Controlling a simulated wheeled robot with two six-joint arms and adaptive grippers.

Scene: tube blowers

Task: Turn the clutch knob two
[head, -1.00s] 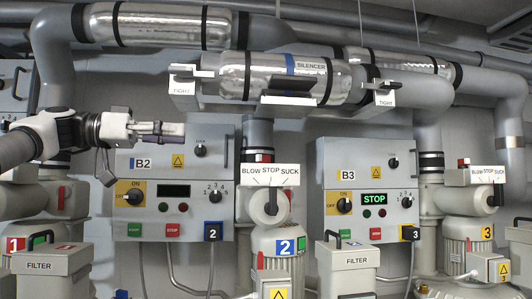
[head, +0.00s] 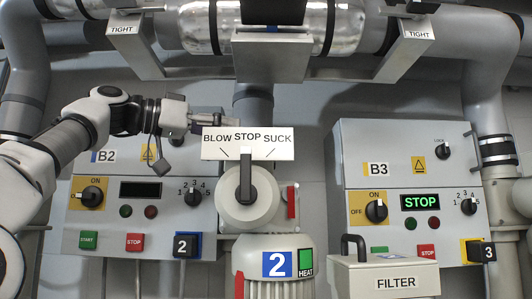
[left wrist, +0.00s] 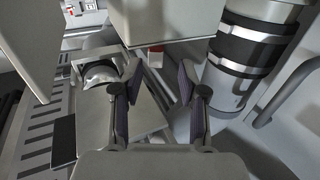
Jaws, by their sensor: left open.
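No label reading "clutch" can be made out. Blower 2 (head: 275,285), with a blue "2", stands in the middle. On its round grey housing a black lever knob (head: 247,180) points straight up at STOP under the BLOW STOP SUCK sign (head: 248,143). Panel B2 (head: 112,213), left of it, has a black ON/OFF knob (head: 91,196) and a black numbered knob (head: 194,196). My left gripper (head: 224,122) is at the sign's upper left edge, apart from these knobs. In the left wrist view its fingers (left wrist: 158,95) are open and empty. My right gripper is out of view.
Panel B3 (head: 400,230) with a green STOP display stands at the right, a FILTER box (head: 386,278) in front of it. A silver bracket (head: 275,68) and pipes hang above. A red handle (head: 292,202) sits right of the lever's housing.

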